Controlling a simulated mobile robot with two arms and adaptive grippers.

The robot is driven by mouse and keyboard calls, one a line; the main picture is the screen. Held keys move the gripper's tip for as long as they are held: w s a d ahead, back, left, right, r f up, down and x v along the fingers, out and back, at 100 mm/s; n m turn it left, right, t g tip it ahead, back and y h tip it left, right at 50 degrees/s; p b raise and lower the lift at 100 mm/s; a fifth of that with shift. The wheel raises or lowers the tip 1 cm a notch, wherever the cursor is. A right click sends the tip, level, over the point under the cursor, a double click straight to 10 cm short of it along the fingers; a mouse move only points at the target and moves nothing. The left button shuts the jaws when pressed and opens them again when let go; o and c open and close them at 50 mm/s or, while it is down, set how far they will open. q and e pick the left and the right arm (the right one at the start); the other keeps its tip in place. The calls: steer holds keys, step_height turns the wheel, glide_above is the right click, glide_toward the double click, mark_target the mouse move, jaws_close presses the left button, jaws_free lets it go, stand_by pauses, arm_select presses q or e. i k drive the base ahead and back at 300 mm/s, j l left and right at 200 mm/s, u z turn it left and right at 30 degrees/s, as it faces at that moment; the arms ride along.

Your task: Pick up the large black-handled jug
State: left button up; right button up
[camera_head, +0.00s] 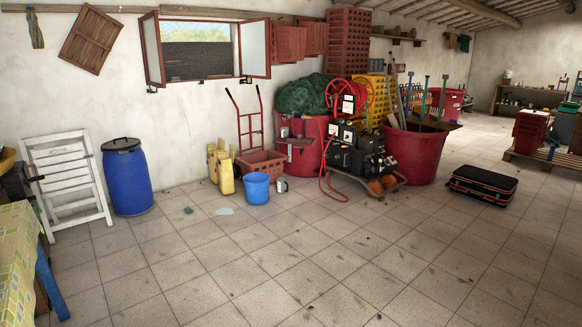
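I cannot make out for certain which thing is the large black-handled jug. A small pale grey jug-like container (282,186) stands on the floor just right of the blue bucket (256,188); its handle is too small to tell. A tall blue drum (127,181) with a black lid stands upright by the left wall. Yellow canisters (225,175) stand behind and left of the bucket. Neither of my grippers shows in the head view.
A table with a checked cloth (15,262) is at the left edge. A red tub (413,155), a cart of black machinery (360,160) and a black case (482,184) stand right. The tiled floor in front is clear.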

mark_target(281, 183)
steer(key=u, duration=0.15)
steer(key=i, duration=7.4)
steer(key=i+j+z, duration=0.2)
steer(key=i, duration=0.25)
steer(key=i+j+z, duration=0.1)
steer(key=i+z, duration=0.15)
steer(key=i, duration=0.15)
